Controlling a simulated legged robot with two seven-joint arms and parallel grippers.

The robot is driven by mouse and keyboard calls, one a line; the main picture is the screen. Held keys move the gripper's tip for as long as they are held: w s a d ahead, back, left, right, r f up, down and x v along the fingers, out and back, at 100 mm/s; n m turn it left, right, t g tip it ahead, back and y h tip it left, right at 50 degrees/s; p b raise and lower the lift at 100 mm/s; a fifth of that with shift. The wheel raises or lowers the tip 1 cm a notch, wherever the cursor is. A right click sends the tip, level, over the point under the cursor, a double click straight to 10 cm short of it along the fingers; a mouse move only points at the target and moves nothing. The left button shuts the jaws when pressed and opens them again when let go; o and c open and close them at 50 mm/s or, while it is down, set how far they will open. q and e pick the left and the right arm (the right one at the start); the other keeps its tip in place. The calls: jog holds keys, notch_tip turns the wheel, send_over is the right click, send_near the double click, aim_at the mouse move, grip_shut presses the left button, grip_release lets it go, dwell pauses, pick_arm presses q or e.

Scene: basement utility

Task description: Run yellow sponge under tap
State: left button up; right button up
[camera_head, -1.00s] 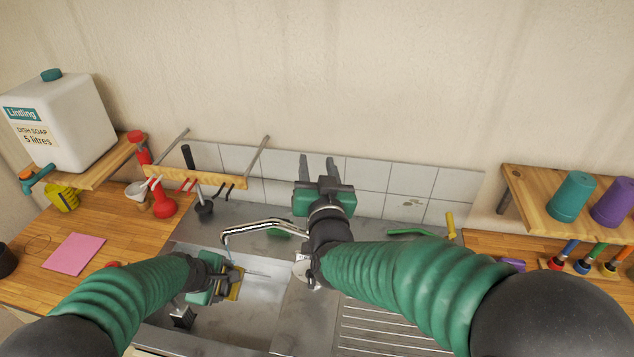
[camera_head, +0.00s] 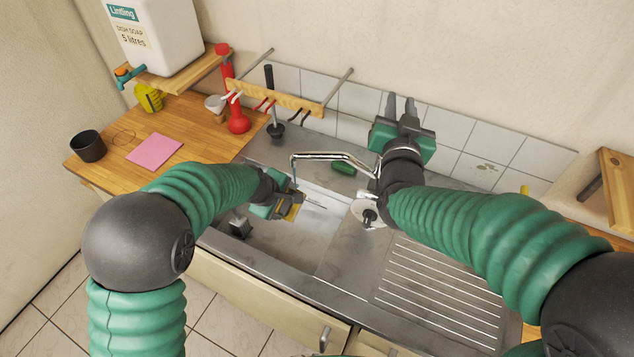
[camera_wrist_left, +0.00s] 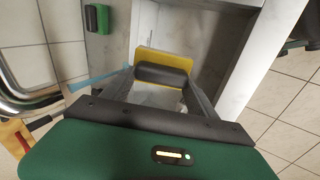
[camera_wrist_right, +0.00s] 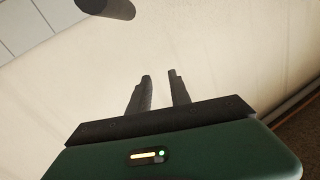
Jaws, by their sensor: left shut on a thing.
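The yellow sponge (camera_head: 298,211) is held in my left gripper (camera_head: 293,207), over the sink basin (camera_head: 290,242).
A green item (camera_head: 344,168) lies behind the basin. A ridged drainboard (camera_head: 440,285) is on the right, under my right arm. A pink cloth (camera_head: 154,150) and a black cup (camera_head: 88,146) are on the left counter. A wooden hook rail (camera_head: 275,102) stands behind the sink.

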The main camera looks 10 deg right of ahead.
jog(key=shift+c, duration=1.1)
jog(key=shift+w+d+f, duration=0.15)
jog(key=shift+w+d, duration=0.05)
jog(key=shift+d, duration=0.1)
grip_shut()
jog(key=w+d+f+g+y, duration=0.1)
jog(key=d+f+g+y, duration=0.25)
jog(key=d+g, duration=0.3)
jog(key=s+d+r+n+g+y, duration=0.25)
jog(key=s+r+g+y, duration=0.3)
jog(key=s, duration=0.65)
jog(key=w+a+f, duration=0.5)
jog(key=a+f, duration=0.2)
jog(key=f, duration=0.1)
jog(key=shift+w+a+f+n, duration=0.2)
jog(key=shift+w+a+n, duration=0.1)
jog(key=shift+w+n, duration=0.15)
